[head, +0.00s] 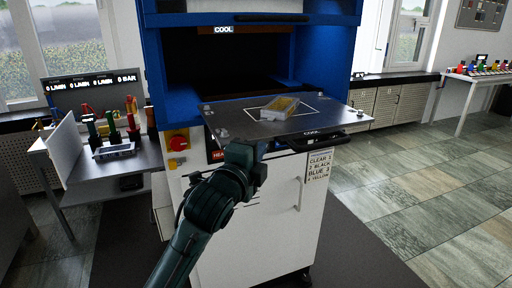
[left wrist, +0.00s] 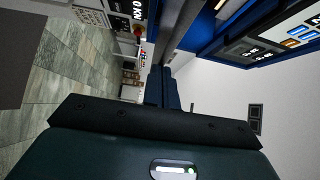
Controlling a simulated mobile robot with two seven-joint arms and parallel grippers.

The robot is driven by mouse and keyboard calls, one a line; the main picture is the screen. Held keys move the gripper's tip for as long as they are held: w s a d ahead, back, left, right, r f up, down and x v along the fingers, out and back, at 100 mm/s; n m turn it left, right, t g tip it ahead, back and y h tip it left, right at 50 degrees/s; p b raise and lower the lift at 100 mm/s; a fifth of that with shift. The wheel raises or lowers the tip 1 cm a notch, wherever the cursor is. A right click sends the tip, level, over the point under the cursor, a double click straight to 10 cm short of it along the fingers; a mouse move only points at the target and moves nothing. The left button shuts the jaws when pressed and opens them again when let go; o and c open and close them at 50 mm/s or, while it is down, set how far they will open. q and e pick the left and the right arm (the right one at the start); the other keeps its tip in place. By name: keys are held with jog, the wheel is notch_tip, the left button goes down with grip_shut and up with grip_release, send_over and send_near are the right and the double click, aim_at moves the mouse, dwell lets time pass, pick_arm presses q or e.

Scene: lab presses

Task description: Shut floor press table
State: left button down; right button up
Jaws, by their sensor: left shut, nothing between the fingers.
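The floor press (head: 175,75) is a blue frame on a white cabinet, with a dark opening marked COOL. Its flat metal table (head: 225,120) sticks out of the opening toward me. A clear and yellow block (head: 274,108) lies on the table, partly inside a white outline. A black handle (head: 318,143) runs along the table's front edge. My left gripper (head: 250,148) is at the front edge, left of the handle; I cannot tell whether it touches. Its fingers (left wrist: 164,88) are shut and empty in the left wrist view. My right gripper is out of view.
A side table (head: 145,155) with coloured valves and a gauge panel (head: 95,88) stands left of the press. A red knob (head: 179,142) is on the press front. A bench (head: 470,78) with coloured items is far right. The tiled floor (head: 415,185) at right is clear.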

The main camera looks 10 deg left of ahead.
pick_arm(q)
jog(key=shift+w+a, duration=0.35)
jog(key=shift+w, duration=0.1)
